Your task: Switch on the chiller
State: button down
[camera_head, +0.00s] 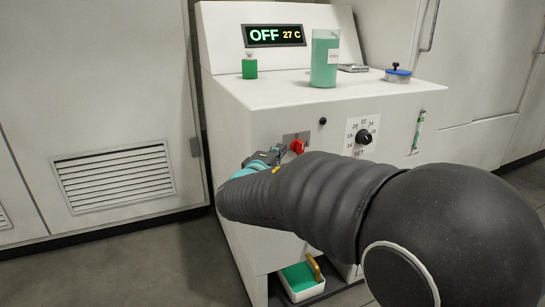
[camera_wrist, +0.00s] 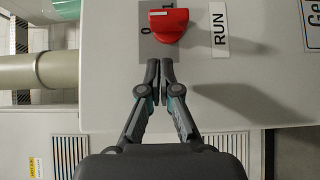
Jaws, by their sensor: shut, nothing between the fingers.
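A pale mark shows at the knob's left end in that view. My gripper (camera_wrist: 160,63) is shut and empty, its fingertips just below the knob in the wrist view, with a small gap between. In the head view my gripper (camera_head: 280,150) is partly hidden behind my arm.
A black SET dial (camera_head: 365,137) is right of the switch. On the chiller top stand a green bottle (camera_head: 249,67), a beaker of green liquid (camera_head: 325,60) and a blue-lidded dish (camera_head: 398,74). A tray (camera_head: 302,292) lies low at the front. Floor at left is clear.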

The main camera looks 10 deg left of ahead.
aim_at(297, 144)
jog(key=shift+w+d, duration=0.45)
jog(key=shift+d, duration=0.35)
jog(key=shift+w+d, duration=0.45)
jog(key=shift+d, duration=0.3)
